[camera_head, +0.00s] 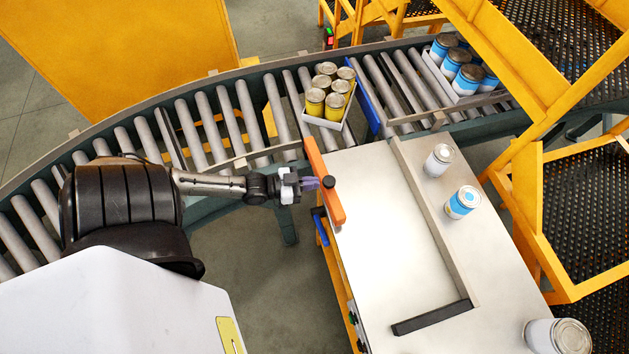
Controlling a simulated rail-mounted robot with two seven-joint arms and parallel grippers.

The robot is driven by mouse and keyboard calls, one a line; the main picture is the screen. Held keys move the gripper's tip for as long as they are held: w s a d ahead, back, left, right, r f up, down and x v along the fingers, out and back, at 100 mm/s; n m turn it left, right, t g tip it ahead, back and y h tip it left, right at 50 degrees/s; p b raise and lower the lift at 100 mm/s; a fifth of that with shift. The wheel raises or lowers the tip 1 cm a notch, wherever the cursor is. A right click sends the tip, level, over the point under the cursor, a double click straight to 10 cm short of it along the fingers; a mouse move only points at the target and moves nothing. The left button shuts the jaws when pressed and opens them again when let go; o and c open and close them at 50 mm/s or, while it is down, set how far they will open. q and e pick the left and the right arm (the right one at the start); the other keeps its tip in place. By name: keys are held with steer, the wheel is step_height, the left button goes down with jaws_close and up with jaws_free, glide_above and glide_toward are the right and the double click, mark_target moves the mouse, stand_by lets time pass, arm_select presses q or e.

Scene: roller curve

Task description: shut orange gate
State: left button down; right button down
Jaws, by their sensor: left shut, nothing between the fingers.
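The orange gate (321,167) is a long flat bar near the left edge of the pale table, slanting from the conveyor's near rail down toward the front. A dark knob stands on its middle part. My left gripper (315,183) reaches in from the left with its fingers shut and empty. Its tips are at the gate's left side, close to the knob; I cannot tell whether they touch. My right gripper is not in view.
A tray of yellow cans (328,94) sits on the roller conveyor (213,125), left of a blue gate (368,102). Blue cans (461,75) stand in another tray farther right. Loose cans (462,202) stand on the table (385,250) beyond a raised rail (432,215). Yellow frames flank the right.

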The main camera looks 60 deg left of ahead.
arm_select(q)
steer(key=shift+w+d, duration=0.1)
steer(key=shift+w, duration=0.3)
steer(key=shift+w, duration=0.1)
